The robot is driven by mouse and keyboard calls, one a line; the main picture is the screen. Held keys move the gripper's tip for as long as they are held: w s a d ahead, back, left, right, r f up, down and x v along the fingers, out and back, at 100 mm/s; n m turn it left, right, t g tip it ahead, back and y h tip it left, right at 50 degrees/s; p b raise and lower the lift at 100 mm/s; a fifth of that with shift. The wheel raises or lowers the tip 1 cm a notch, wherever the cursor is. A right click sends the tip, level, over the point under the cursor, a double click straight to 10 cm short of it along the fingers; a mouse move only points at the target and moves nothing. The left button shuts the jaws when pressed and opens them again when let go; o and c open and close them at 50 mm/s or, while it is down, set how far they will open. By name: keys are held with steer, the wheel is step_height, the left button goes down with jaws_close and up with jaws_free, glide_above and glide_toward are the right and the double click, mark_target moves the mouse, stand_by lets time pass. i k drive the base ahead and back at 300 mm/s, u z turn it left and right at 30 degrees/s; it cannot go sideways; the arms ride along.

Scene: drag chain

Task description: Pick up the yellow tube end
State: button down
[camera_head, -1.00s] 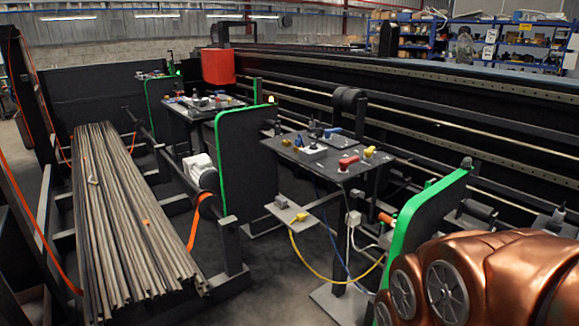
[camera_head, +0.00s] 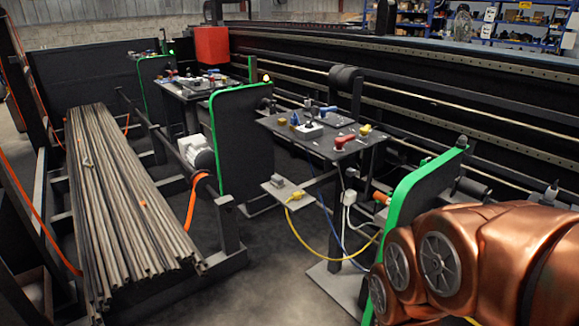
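A thin yellow tube (camera_head: 318,249) hangs in a low curve in the middle of the view. Its left end has a yellow fitting (camera_head: 295,197) at a small grey plate (camera_head: 280,187). Its right part rises toward the green-edged panel (camera_head: 408,198), and I cannot make out where it ends. My copper-coloured arm fills the lower right. My gripper is outside the picture, so its state and its distance from the tube do not show.
A dark worktable (camera_head: 325,143) with red, blue and yellow parts stands above the tube. A blue tube (camera_head: 328,215) and a white cable (camera_head: 347,215) hang beside it. A bundle of long rods (camera_head: 125,205) lies at left. Some floor between is free.

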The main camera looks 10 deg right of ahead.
mark_target(297, 195)
steer(key=u, duration=0.65)
steer(key=i, duration=0.8)
steer(key=u, duration=0.6)
steer(key=i, duration=1.05)
steer(key=z, duration=0.8)
steer(key=i, duration=0.65)
steer(key=z, duration=0.6)
